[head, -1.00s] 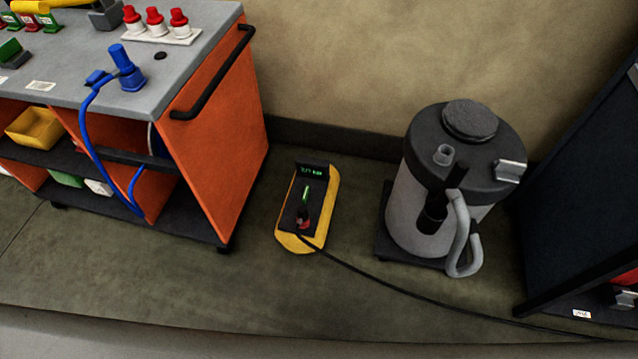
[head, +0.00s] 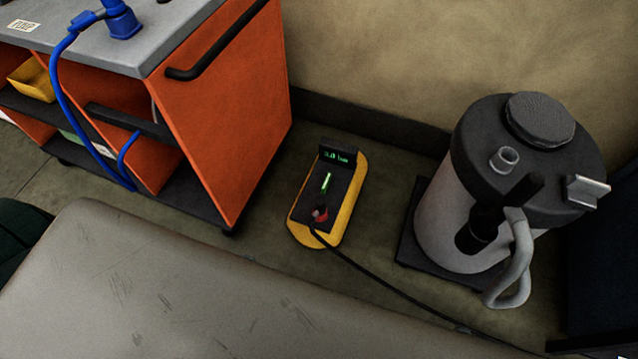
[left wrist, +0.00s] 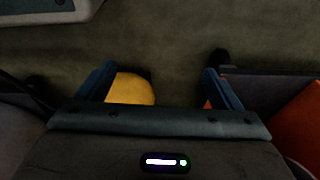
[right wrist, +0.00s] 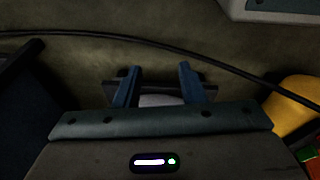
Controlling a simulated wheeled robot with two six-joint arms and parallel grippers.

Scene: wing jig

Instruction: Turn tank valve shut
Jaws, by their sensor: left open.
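A grey cylindrical tank (head: 438,215) with a black lid (head: 478,140) stands upright on a dark base at the right of the head view. A short grey fitting (head: 504,159) and a light bracket (head: 586,190) are on its lid. A yellow unit (head: 345,215) lies on the floor left of it, with a lit green readout (head: 340,155), a green bar and a small red part. I cannot tell which part is the valve. My left gripper (left wrist: 160,85) is open and empty, above floor level near the yellow unit (left wrist: 132,90). My right gripper (right wrist: 158,82) has its fingers apart.
An orange cart (head: 225,110) with a grey top and blue hose (head: 62,95) stands at the left. A black cable (head: 390,285) runs from the yellow unit across the floor. A dark cabinet (head: 605,270) is at the right edge. Floor between cart and tank is otherwise clear.

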